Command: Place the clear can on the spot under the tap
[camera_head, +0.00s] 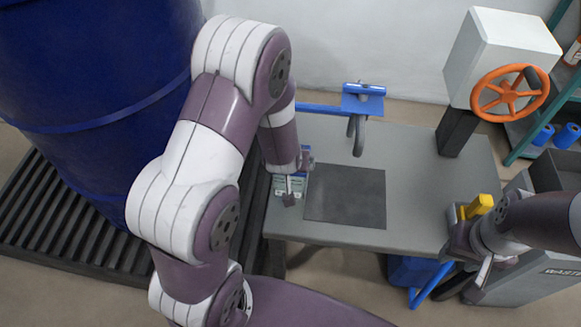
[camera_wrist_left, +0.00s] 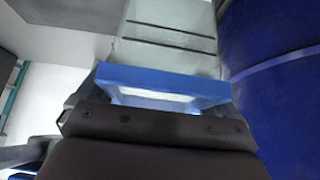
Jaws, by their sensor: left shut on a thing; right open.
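The clear can (camera_head: 289,184), pale with some blue on it, is at the left edge of the grey table. It is partly hidden by my left gripper (camera_head: 297,172), which is shut on it. In the left wrist view the can (camera_wrist_left: 168,45) is see-through grey with dark lines and a blue band, close to the dark gripper (camera_wrist_left: 155,125). I cannot tell whether it touches the table. The dark square spot (camera_head: 345,197) is bare, just right of the can. The grey curved tap (camera_head: 358,135) hangs from a blue pipe beyond it. My right gripper (camera_head: 470,228) is open at the table's right edge.
A large blue drum (camera_head: 95,80) stands on a slatted dark base (camera_head: 45,205) at left. A yellow block (camera_head: 479,206) is beside my right gripper. An orange handwheel (camera_head: 509,92) on a white box stands at the table's back right. The table (camera_head: 425,180) is clear right of the spot.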

